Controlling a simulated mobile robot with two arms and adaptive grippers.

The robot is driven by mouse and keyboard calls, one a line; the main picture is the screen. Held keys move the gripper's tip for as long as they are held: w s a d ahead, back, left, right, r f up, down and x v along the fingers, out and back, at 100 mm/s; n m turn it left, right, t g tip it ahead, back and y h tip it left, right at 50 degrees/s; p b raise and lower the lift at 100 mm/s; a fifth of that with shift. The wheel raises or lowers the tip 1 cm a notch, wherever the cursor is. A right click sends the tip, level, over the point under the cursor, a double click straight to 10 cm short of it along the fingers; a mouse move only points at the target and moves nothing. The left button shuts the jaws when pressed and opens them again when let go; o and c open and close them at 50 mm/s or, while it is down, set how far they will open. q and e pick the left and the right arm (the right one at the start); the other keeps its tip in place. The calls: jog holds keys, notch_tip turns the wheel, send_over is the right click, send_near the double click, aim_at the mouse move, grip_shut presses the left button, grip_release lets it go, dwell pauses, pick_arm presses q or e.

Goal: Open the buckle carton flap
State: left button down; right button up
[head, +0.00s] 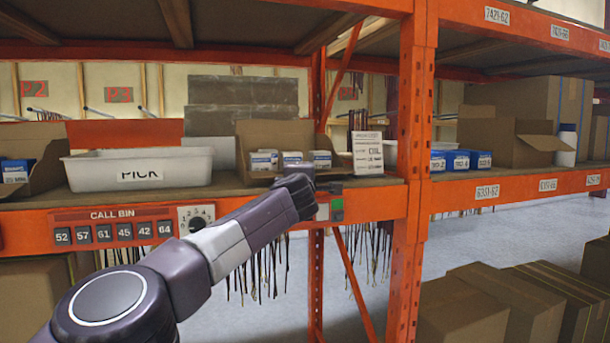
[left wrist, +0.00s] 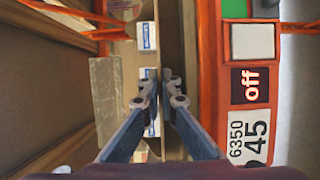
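An open cardboard carton (head: 262,132) with several small white-and-blue boxes (head: 292,159) stands on the middle shelf. Its printing is too small to read, so I cannot confirm it is the buckle carton. My left arm reaches in from the left, and its gripper (head: 303,184) is at the carton's front, partly hidden by the wrist. In the left wrist view the two fingers (left wrist: 159,88) are a narrow gap apart, beside a long cardboard strip (left wrist: 172,35) at the carton's front. I cannot tell whether they touch it. My right gripper is out of view.
A white PICK bin (head: 140,172) and another carton (head: 38,172) stand to the left. A white printed box (head: 368,153) stands close on the right. The orange shelf beam (head: 375,204) runs below, with a green button (head: 337,205). An orange upright (head: 411,150) is farther right.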

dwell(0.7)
pick_arm(q)
jog(key=c, duration=2.2)
grip_release()
jog(key=shift+s, duration=0.1)
jog(key=shift+s, duration=0.4)
jog(key=s+a, duration=0.1)
jog(key=s, duration=1)
jog(key=shift+f, duration=0.2)
jog(key=shift+w, duration=0.1)
